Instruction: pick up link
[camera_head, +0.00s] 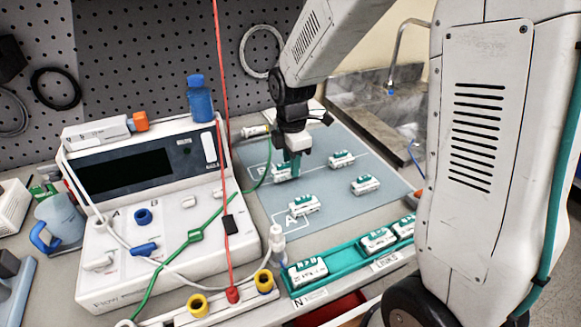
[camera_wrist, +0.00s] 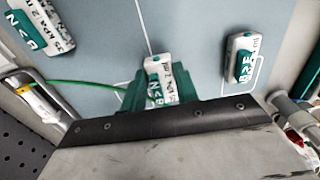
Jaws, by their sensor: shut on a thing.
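The links are small white blocks with teal labelled tops. My gripper (camera_head: 292,163), with teal fingers, is low over the far left part of the grey-blue mat (camera_head: 330,215). It is shut on a link (camera_head: 280,173), which is partly hidden by the fingers. In the wrist view the held link (camera_wrist: 157,80) stands between the teal fingers (camera_wrist: 160,92). I cannot tell whether it still touches the mat. Other links lie apart on the mat: one at the back (camera_head: 341,159), one at the right (camera_head: 365,185) and one at the front left (camera_head: 303,206).
A teal tray (camera_head: 340,261) along the mat's front edge holds several links. A white infusion pump (camera_head: 150,200) stands left of the mat, with a blue bottle (camera_head: 200,100) on top. A red line (camera_head: 220,80) and a green tube (camera_head: 200,232) cross the pump.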

